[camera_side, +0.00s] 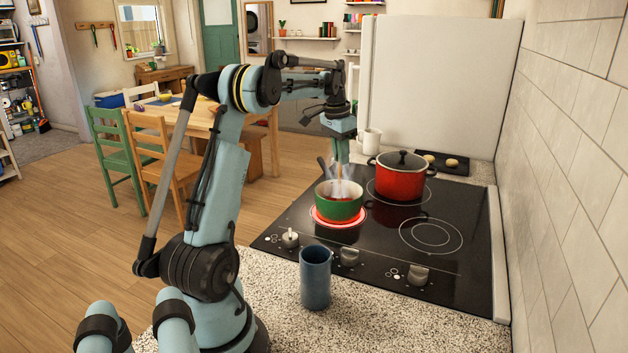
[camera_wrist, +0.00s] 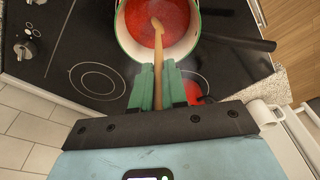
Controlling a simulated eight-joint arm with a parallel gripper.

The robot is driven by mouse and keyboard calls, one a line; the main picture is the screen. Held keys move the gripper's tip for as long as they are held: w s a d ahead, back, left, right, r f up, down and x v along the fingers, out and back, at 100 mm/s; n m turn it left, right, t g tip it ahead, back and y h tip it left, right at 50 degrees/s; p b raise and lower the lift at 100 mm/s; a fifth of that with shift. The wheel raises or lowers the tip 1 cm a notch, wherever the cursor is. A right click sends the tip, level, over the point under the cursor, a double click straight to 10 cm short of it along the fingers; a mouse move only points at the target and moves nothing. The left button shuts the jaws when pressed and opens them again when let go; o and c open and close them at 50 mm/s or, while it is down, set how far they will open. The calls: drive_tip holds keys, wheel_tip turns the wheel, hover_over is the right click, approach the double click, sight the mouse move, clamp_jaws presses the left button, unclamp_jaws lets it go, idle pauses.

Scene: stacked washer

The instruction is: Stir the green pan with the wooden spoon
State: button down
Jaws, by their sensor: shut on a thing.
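The green pan (camera_side: 339,203) stands on a glowing red burner of the black stovetop, with steam rising from it. In the wrist view, the pan (camera_wrist: 123,37) holds red sauce, and its dark handle points to the right. The wooden spoon (camera_wrist: 159,48) reaches down into the sauce. My gripper (camera_wrist: 163,70) is shut on the spoon's handle, just short of the pan's near rim in that view. In the side view, my gripper (camera_side: 341,145) is above the pan, pointing down, and steam partly veils the spoon below it.
A lidded red pot (camera_side: 401,178) stands behind the green pan, to its right. A white mug (camera_side: 371,141) is at the back. The front right burner (camera_side: 431,236) is empty. A tiled wall bounds the right.

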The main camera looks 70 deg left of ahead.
drive_tip(key=shift+r, duration=3.75)
drive_tip(key=shift+r, duration=2.4)
